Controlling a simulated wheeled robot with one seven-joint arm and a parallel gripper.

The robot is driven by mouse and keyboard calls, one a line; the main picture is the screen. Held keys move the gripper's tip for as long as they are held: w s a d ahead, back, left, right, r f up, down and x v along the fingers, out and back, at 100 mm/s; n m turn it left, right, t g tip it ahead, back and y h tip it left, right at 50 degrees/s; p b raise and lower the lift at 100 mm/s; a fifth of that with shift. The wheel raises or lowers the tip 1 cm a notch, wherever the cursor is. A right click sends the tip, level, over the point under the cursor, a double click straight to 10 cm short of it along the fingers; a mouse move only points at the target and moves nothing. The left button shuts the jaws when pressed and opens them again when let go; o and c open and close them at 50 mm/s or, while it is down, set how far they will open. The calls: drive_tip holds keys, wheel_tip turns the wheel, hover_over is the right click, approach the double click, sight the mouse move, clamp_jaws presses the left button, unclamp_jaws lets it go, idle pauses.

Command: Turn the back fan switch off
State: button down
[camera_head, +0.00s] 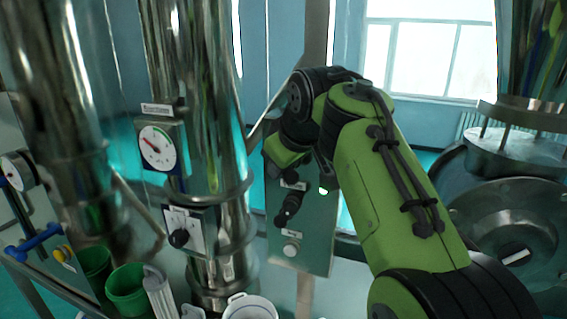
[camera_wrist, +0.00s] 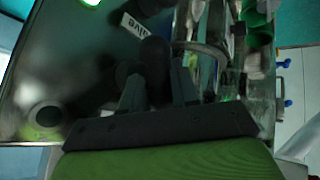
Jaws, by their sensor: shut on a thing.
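A tall grey-green control panel (camera_head: 313,225) stands behind my arm. It carries a dark switch (camera_head: 288,208), a pale round button (camera_head: 291,249) and a lit green lamp (camera_head: 323,190). My gripper (camera_head: 291,186) is close against the panel's upper left part. In the wrist view, my gripper (camera_wrist: 158,82) has its two dark fingers on either side of a dark rounded knob (camera_wrist: 154,56), shut on it. The knob's turn position cannot be read. A white label (camera_wrist: 133,25) sits beside it, and the lit lamp (camera_wrist: 91,2) shows at the top.
A polished steel column (camera_head: 205,100) with a dial gauge (camera_head: 157,148) and a black-knobbed switch box (camera_head: 184,232) stands left of the panel. Green buckets (camera_head: 127,290) and a white pot (camera_head: 250,308) are below. Round steel machinery (camera_head: 505,225) is at the right.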

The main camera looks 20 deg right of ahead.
drive_tip(key=c, duration=1.2)
unclamp_jaws()
drive_tip(key=v, duration=1.5)
drive_tip(key=shift+s+r, duration=0.15)
drive_tip(key=shift+r, duration=0.15)
drive_tip(key=shift+s, duration=0.1)
drive_tip(key=s+a+f+m+g+b, duration=0.1)
drive_tip(key=s+a+f+b, duration=0.15)
drive_tip(key=f, duration=0.45)
drive_tip(key=s+a+f+m+b, duration=0.1)
drive_tip(key=s+a+f+b, duration=0.15)
drive_tip(key=f, duration=0.55)
drive_tip(key=s+d+f+m+b, duration=0.1)
drive_tip(key=s+f, duration=0.3)
drive_tip(key=f, duration=0.4)
drive_tip(key=s+d+f+m+g+b, duration=0.1)
drive_tip(key=s+f, duration=0.3)
drive_tip(key=f, duration=0.5)
drive_tip(key=s+d+f+m+b, duration=0.1)
drive_tip(key=s+d+f+m, duration=0.1)
drive_tip(key=s+f, duration=0.3)
drive_tip(key=shift+s+d+f+g+h+b, duration=0.1)
drive_tip(key=shift+d+f+g+h+b, duration=0.1)
drive_tip(key=shift+f, duration=0.65)
drive_tip(key=shift+d+f+g+h+b, duration=0.1)
drive_tip(key=shift+d+f, duration=0.1)
drive_tip(key=shift+f, duration=0.65)
